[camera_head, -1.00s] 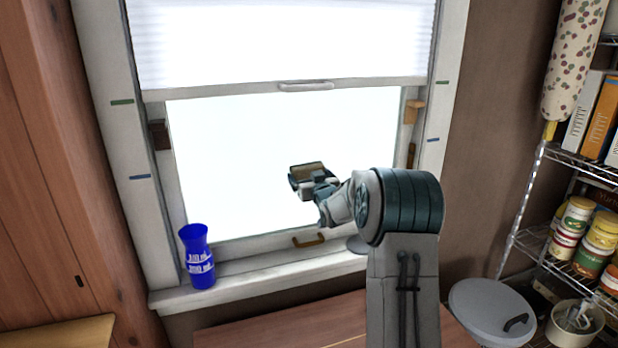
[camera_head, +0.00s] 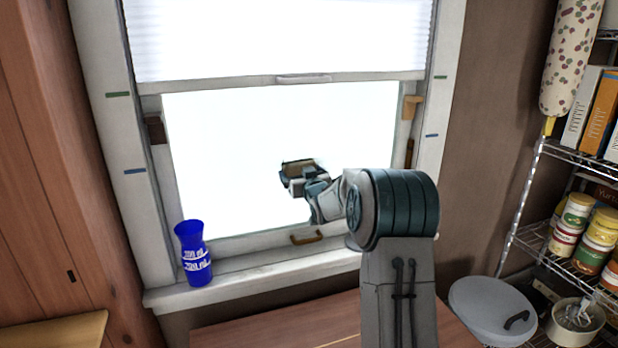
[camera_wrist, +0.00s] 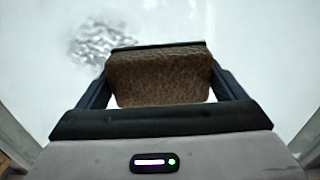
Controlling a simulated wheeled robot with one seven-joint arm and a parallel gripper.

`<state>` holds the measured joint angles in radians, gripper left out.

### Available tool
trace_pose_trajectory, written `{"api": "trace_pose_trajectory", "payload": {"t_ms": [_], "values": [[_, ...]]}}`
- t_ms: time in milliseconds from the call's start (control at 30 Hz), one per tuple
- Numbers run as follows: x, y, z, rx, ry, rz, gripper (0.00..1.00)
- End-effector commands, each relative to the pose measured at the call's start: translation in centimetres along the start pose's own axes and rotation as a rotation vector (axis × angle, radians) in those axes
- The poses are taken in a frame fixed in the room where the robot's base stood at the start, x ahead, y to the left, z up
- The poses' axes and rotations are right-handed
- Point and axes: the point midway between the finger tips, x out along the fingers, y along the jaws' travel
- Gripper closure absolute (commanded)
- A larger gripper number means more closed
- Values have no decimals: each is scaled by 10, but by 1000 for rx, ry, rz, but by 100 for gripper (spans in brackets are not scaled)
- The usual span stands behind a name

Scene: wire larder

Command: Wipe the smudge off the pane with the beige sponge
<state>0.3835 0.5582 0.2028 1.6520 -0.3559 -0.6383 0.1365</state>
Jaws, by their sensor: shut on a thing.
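My gripper (camera_head: 297,165) is in front of the lower part of the bright window pane (camera_head: 230,140). It is shut on the beige sponge (camera_wrist: 160,78), which looks brown and shaded in the wrist view and sits between the two fingers. The pane (camera_wrist: 240,30) fills the background there. A grey, patchy smudge (camera_wrist: 92,45) shows on the pane at the upper left of the sponge, partly behind its upper left corner. I cannot tell whether the sponge touches the pane. In the head view the smudge cannot be made out.
A brown handle (camera_head: 307,237) is on the lower sash. A pleated blind (camera_head: 280,40) covers the upper window. A wire shelf (camera_head: 572,160) and a grey lidded bin (camera_head: 490,310) stand at right.

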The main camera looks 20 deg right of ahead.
Motion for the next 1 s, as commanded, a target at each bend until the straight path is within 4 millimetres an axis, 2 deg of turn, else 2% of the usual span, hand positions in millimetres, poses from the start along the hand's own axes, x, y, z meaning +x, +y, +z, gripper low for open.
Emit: {"api": "trace_pose_trajectory", "payload": {"t_ms": [333, 600, 867, 1000], "values": [[0, -1, 0, -1, 1, 1, 28], [0, -12, -1, -1, 0, 1, 28], [0, -11, -2, -1, 0, 2, 28], [0, -4, -2, -1, 0, 4, 28]]}}
